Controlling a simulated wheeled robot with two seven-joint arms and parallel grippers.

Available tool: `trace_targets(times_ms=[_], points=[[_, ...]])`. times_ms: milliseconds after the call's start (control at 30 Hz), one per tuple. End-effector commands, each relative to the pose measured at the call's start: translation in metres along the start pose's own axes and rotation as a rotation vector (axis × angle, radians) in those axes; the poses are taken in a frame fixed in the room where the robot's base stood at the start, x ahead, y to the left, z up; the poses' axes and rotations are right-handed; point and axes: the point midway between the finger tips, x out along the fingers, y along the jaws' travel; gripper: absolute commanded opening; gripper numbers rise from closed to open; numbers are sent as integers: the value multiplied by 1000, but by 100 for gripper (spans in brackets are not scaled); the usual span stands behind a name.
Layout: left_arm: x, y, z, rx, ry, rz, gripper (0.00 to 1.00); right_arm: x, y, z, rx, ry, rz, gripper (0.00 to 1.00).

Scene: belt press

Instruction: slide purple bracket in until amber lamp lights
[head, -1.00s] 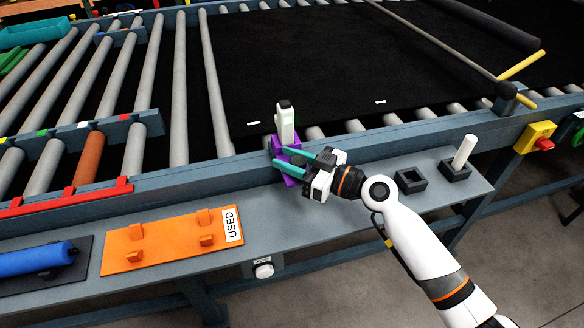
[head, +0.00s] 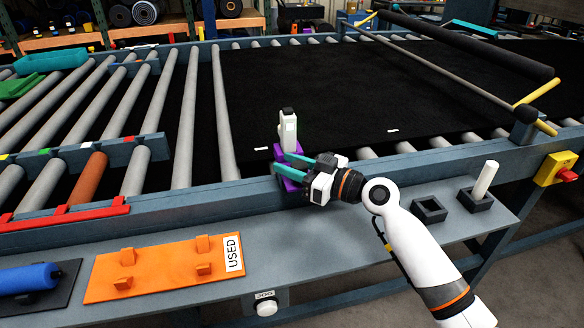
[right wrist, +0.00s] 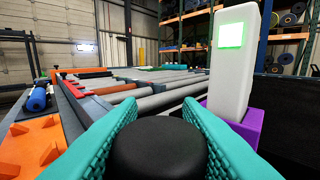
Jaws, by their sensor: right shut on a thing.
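The purple bracket (head: 289,184) sits on the conveyor's near side rail and carries an upright white sensor housing (head: 288,130). In the right wrist view, the bracket (right wrist: 239,128) is just beyond the right finger, and the housing (right wrist: 232,62) shows a lit green square lamp (right wrist: 231,35). No amber light shows. My right gripper (head: 290,169), with teal fingers, is at the bracket from the near right. In the wrist view, its fingers close around a round black knob (right wrist: 158,147); how the knob joins the bracket is hidden. My left gripper is not in view.
An orange tray (head: 150,278) marked USED and a blue roller (head: 28,278) lie on the near shelf at left. A white jog button (head: 267,308) is below. An empty black socket (head: 430,209) and a white peg (head: 485,180) stand right. The black belt (head: 350,95) lies beyond.

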Motion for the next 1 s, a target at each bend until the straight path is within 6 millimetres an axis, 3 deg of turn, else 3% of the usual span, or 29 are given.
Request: trace_targets(times_ms=[33,167,533,1000], points=[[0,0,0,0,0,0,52,0,0,0,1,2,0,34],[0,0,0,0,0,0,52,0,0,0,1,1,0,53],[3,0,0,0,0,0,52,-8,0,-2,-1,0,-1,53],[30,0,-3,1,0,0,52,-98,-1,-4,-1,2,-2,53]])
